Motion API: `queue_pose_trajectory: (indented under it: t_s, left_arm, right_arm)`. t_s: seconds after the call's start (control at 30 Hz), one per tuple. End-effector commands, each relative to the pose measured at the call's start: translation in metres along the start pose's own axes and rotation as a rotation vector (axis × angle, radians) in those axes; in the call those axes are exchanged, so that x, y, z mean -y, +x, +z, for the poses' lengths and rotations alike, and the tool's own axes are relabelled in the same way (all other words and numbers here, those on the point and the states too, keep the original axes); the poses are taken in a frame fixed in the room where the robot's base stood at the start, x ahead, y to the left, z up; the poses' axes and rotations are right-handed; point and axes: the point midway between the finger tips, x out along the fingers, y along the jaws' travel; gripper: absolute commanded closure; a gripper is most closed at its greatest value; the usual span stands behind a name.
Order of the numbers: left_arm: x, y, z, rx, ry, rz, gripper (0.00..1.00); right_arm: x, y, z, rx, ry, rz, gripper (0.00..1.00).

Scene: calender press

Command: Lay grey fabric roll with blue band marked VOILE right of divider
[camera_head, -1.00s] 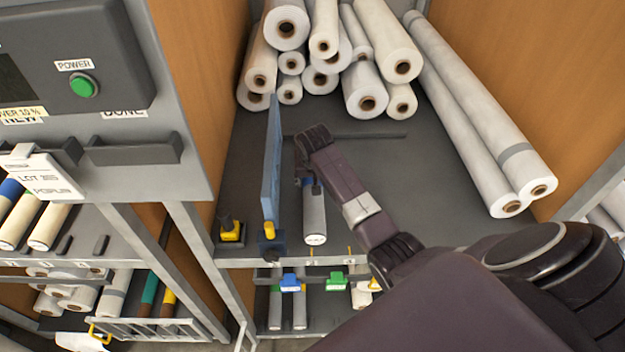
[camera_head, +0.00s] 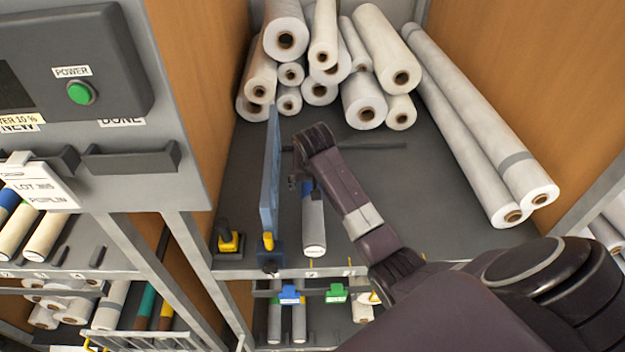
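The grey fabric roll (camera_head: 313,226) with a blue band lies on the dark shelf just right of the upright blue divider (camera_head: 270,180). Its near end faces me, and its far end is partly hidden under my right gripper. The blue band shows near that far end; any VOILE marking is too small to read. My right gripper (camera_head: 298,184) hangs pointing down at the roll's far end, between divider and roll. Whether its fingers are open, or touch the roll, is unclear. My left gripper is not in view.
White rolls (camera_head: 365,100) are piled at the back of the shelf, and long rolls (camera_head: 480,140) lie along the right wall. A yellow-and-black part (camera_head: 229,241) stands left of the divider. A control panel (camera_head: 75,65) is at left.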

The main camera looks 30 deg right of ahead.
Motion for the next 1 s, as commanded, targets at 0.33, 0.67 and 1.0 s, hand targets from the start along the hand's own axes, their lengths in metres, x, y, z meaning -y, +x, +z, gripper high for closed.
queue_pose_trajectory:
  t_s: [0.33,0.67,1.0]
  left_arm:
    - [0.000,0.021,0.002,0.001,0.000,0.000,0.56]
    - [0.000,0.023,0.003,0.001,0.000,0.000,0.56]
    - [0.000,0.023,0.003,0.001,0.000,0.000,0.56]
  right_arm:
    - [0.001,-0.062,0.000,-0.003,0.000,-0.002,0.40]
    - [0.000,-0.079,0.001,0.001,0.000,0.000,0.40]
    - [0.000,-0.079,0.001,0.001,0.000,0.000,0.40]
